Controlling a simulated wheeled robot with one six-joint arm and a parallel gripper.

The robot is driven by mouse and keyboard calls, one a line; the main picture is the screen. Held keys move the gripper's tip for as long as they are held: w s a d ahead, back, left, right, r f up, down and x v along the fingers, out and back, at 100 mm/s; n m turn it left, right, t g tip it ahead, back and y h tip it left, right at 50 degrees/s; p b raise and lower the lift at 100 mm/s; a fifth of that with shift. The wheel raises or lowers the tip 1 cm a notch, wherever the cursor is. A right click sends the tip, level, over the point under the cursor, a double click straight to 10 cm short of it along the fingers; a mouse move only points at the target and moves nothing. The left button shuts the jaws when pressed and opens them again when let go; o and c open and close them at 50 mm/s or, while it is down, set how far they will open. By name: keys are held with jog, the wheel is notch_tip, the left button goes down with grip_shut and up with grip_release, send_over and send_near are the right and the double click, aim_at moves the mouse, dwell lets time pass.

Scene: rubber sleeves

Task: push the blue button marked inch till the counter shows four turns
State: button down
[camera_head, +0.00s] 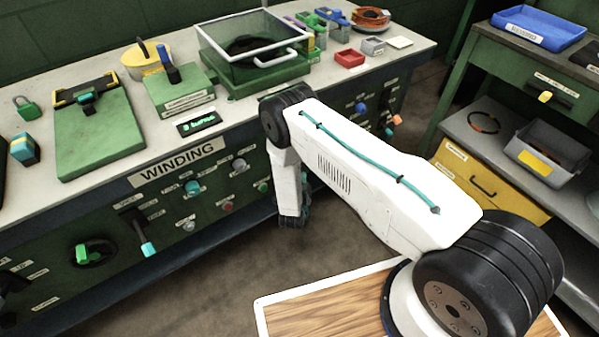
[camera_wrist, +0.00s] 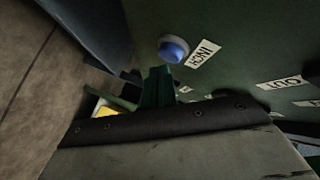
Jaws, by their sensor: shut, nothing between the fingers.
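The blue button (camera_wrist: 173,49) sits on the green panel in the wrist view, in a pale round collar. A white label reading INCH (camera_wrist: 203,54) is beside it. My gripper (camera_wrist: 158,74) is shut and empty, its dark green fingertips just below the button in the picture. I cannot tell whether they touch it. In the head view my gripper (camera_head: 303,200) hangs low in front of the bench, partly hidden by my arm. I cannot pick out the INCH button there. The counter (camera_head: 199,123) is a small black display with green characters on the bench top; its figure is too small to read.
The panel front marked WINDING (camera_head: 178,162) carries several knobs and levers, including a teal-ended lever (camera_head: 148,248). A clear-lidded green box (camera_head: 255,50) stands on the bench. A shelf unit with a yellow drawer (camera_head: 480,184) is at right. Open floor lies before the bench.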

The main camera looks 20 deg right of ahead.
jog(key=shift+s+d, duration=0.1)
jog(key=shift+s, duration=0.15)
jog(key=s, duration=0.1)
jog(key=s+d, duration=0.1)
jog(key=s, duration=0.2)
jog(key=shift+s+d, duration=0.25)
jog(key=shift+s, duration=0.15)
dwell(0.5)
